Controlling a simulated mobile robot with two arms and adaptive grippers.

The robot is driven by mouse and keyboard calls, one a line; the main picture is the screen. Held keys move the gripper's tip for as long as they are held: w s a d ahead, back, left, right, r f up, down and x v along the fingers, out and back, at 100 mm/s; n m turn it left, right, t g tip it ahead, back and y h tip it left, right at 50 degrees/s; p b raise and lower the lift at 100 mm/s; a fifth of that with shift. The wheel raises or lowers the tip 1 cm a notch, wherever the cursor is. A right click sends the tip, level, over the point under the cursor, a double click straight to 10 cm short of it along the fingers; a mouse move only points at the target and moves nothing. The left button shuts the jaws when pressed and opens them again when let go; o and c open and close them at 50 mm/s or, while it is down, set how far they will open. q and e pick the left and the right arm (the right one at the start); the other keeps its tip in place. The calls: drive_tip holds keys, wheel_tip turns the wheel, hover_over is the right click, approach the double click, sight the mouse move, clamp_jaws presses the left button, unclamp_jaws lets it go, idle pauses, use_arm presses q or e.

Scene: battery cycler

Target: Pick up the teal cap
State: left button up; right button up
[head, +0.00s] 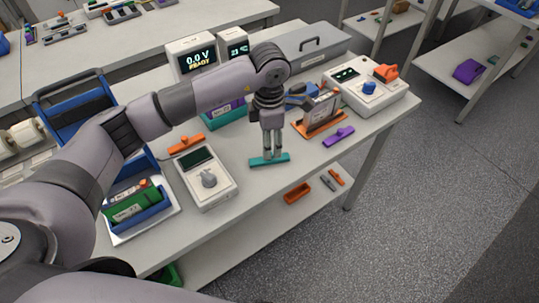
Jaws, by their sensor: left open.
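The teal cap (262,161) lies flat on the white table, a narrow bar near the middle of the head view. My left gripper (272,154) points straight down at it, with its fingertips low over the right half of the cap. The gripper is open. The fingers hide part of the cap, and I cannot tell whether they touch it. My right gripper is not in view.
A purple cap (339,136) and an orange holder (320,124) lie to the right. A white box with a knob (207,179) and a blue tray (152,207) stand to the left. An orange cap (186,144) lies behind the box. The table's front edge is close.

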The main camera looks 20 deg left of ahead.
use_arm(q)
drive_tip(key=shift+s+f+p, duration=0.15)
drive_tip(key=shift+f+p, duration=0.15)
drive_tip(key=shift+f, duration=0.05)
wheel_tip(320, 180, down, 4)
drive_tip(key=shift+s+d+r+p, duration=0.1)
drive_tip(key=shift+r+p, duration=0.1)
drive_tip(key=shift+p, duration=0.6)
drive_tip(key=shift+f, duration=0.5)
drive_tip(key=c, duration=1)
